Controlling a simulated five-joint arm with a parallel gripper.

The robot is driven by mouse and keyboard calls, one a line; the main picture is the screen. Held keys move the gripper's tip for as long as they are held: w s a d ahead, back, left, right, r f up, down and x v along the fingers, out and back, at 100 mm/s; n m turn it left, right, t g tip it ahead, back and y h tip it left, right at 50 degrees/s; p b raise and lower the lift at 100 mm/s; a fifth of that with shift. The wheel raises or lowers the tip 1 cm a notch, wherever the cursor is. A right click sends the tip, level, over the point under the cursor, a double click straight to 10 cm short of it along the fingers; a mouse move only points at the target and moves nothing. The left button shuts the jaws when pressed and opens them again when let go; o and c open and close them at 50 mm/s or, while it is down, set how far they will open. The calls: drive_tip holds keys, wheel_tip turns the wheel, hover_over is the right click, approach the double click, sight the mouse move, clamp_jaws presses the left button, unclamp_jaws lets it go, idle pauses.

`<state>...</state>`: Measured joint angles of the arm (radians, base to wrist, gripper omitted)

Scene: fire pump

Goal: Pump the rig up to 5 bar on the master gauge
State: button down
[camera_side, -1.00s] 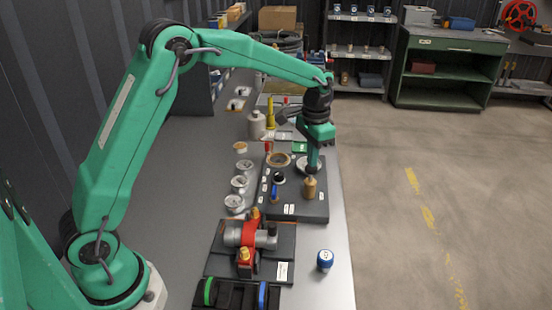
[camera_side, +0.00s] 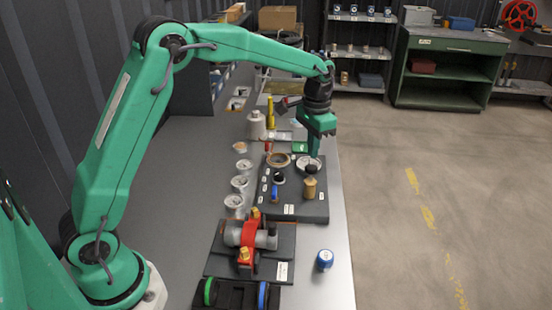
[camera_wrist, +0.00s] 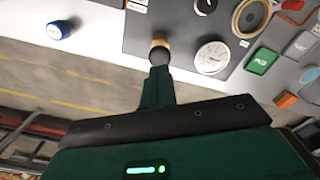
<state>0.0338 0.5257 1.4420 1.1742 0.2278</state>
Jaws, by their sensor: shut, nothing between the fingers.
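A brass pump (camera_side: 310,188) with a black top knob (camera_side: 311,169) stands upright on a dark panel (camera_side: 306,211). In the wrist view, its black and brass top (camera_wrist: 159,46) shows just beyond my fingers. A round white-faced gauge (camera_side: 303,162) is on the panel behind the pump; it also shows in the wrist view (camera_wrist: 212,57), its reading too small to tell. My gripper (camera_side: 314,154) is shut and empty, pointing down above and slightly behind the pump knob. In the wrist view, my fingertips (camera_wrist: 158,70) overlap the knob; I cannot tell whether they touch.
A brass ring (camera_side: 279,158) and a blue lever (camera_side: 275,194) are on the panel. Several round dials (camera_side: 239,183) lie to its left. A red and grey valve block (camera_side: 248,235) stands in front. A blue-capped item (camera_side: 325,260) stands near the bench's right edge.

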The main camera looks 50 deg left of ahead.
wheel_tip(320, 180, up, 4)
drive_tip(key=shift+r, duration=0.25)
idle(0.4)
drive_tip(key=s+a+r+n+t, duration=0.1)
drive_tip(key=s+r, duration=0.3)
drive_tip(key=s, duration=0.4)
drive_tip(key=s+r+n+t, duration=0.1)
drive_tip(key=s+r+t, duration=0.1)
drive_tip(key=s+r, duration=0.35)
drive_tip(key=s+f+n+t, duration=0.1)
drive_tip(key=s+f, duration=0.4)
drive_tip(key=s, duration=1.1)
drive_tip(key=shift+a+f+t, duration=0.25)
drive_tip(key=shift+a+t, duration=0.15)
drive_tip(key=shift+t, duration=0.4)
idle(2.8)
